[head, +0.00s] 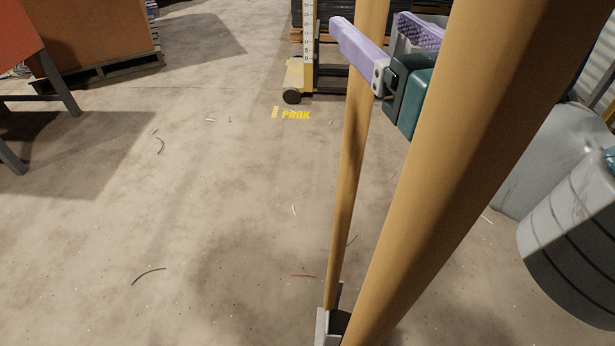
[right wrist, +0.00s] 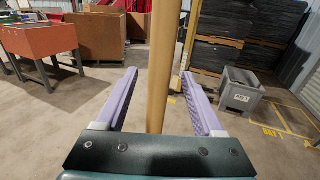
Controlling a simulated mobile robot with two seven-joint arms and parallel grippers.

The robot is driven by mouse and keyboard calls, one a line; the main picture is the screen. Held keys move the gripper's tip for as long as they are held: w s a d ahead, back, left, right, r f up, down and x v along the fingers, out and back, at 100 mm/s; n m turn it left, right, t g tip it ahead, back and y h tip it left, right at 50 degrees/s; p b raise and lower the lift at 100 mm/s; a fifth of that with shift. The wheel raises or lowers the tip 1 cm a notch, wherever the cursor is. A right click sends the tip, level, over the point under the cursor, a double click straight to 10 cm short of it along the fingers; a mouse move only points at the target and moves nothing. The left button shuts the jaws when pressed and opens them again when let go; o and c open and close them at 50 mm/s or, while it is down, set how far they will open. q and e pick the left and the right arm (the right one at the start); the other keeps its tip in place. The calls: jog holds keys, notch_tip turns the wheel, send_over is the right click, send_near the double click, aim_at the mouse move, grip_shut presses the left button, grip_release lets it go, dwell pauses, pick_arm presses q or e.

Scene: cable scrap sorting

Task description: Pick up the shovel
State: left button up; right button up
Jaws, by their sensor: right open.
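Two long tan wooden handles cross the head view, a thinner one (head: 346,190) and a thick one (head: 455,170) close to the camera. Grey metal (head: 322,325) shows at their lower end; I cannot tell whether it is the shovel's head. My right gripper (head: 368,24), with lilac fingers and a dark green body, is open at the upper part of the thinner handle. In the right wrist view a wooden handle (right wrist: 160,60) stands upright between the spread fingers (right wrist: 158,74), with gaps on both sides. The thick handle hides part of my right arm. My left gripper is not seen.
Several thin cable scraps, one dark (head: 148,275), lie on the concrete floor. A yellow-based cart (head: 298,75) stands at the back. An orange bin (right wrist: 38,38) on legs stands left and a grey crate (right wrist: 240,92) right in the wrist view. The left floor is mostly clear.

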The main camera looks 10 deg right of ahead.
aim_at(358, 3)
jog(key=w, duration=0.5)
jog(key=shift+w+a+r, duration=0.2)
jog(key=shift+w+r, duration=0.1)
jog(key=shift+r, duration=0.05)
grip_shut()
dwell(0.3)
dwell(0.7)
jog(key=shift+r, duration=0.15)
